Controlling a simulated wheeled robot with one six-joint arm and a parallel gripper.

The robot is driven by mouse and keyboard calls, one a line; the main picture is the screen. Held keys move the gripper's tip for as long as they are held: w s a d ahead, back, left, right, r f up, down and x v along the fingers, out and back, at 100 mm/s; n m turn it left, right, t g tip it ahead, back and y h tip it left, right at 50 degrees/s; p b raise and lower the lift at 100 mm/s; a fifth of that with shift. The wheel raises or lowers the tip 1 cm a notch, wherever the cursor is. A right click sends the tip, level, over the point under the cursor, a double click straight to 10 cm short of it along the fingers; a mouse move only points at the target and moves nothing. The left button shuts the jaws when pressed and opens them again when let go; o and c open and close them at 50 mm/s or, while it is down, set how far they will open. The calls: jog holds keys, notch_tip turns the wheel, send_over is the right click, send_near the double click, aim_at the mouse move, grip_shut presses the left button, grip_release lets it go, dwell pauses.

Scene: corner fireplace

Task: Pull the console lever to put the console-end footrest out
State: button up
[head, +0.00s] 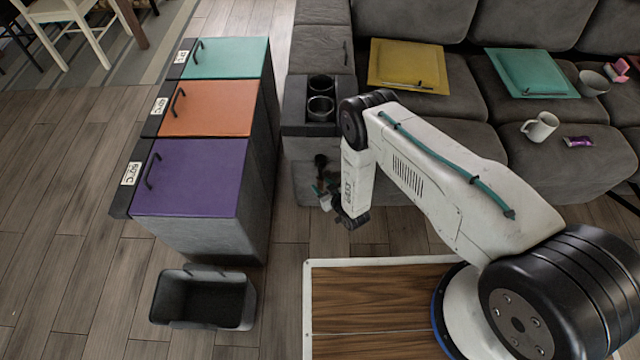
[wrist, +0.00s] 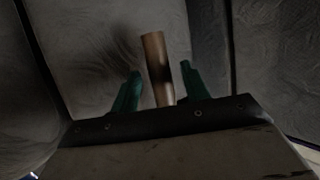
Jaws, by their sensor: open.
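The console (head: 302,128) with two cup holders stands at the left end of the grey sofa, left of my arm. A lever (head: 320,160) with a dark top shows in front of it. In the wrist view a brown, wood-coloured lever handle (wrist: 154,62) stands nearly upright between the two green fingertips of my gripper (wrist: 160,82). The fingers are open, one on each side of the handle, with gaps visible. In the head view my gripper (head: 325,193) is low at the console's front. My arm hides much of the console-end seat front; its footrest cannot be made out.
A bin cabinet with purple (head: 195,178), orange (head: 210,108) and teal (head: 228,57) lids stands to the left. An open dark bin (head: 204,298) is on the floor. Cushions, a mug (head: 540,127) and a bowl (head: 592,82) sit on the sofa. Floor shows between cabinet and console.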

jog(key=shift+x, duration=1)
grip_shut()
